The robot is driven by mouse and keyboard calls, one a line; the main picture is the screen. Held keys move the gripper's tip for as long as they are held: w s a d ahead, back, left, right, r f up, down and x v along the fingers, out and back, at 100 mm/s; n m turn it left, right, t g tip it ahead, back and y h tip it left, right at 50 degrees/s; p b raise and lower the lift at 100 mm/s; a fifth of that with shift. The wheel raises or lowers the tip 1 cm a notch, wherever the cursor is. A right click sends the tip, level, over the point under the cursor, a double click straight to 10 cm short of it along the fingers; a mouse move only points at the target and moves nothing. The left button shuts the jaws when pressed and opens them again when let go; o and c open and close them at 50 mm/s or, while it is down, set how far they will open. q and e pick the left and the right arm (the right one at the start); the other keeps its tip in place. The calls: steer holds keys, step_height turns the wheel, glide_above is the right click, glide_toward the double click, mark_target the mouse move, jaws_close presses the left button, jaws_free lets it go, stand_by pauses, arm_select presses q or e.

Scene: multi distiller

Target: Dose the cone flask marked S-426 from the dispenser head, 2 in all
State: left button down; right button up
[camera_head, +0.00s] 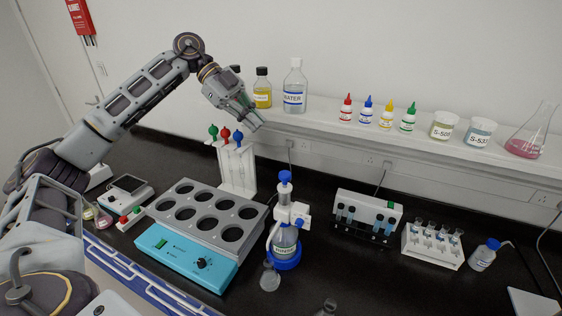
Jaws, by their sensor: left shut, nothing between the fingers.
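The dispenser head (288,212), white with blue parts, tops a clear bottle (285,240) in a blue ring base on the black bench. A small clear flask (270,278) stands at the front left of this base, close to it. I cannot read a mark on it, so I cannot tell whether it is S-426. My left gripper (247,115) is shut and empty, raised in front of the shelf, well above the bench and up and left of the dispenser.
A turquoise block heater (185,254) with several round wells is left of the dispenser. A white rack (237,170) with coloured-top pipettes is behind it. A tube rack (434,243) and wash bottle (484,255) are right. A shelf (330,134) holds bottles. The bench front right is mostly clear.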

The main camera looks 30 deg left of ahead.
arm_select(q)
steer(key=n, duration=0.3)
stand_by(0.6)
steer(key=shift+d+f, duration=0.1)
steer(key=shift+f, duration=0.05)
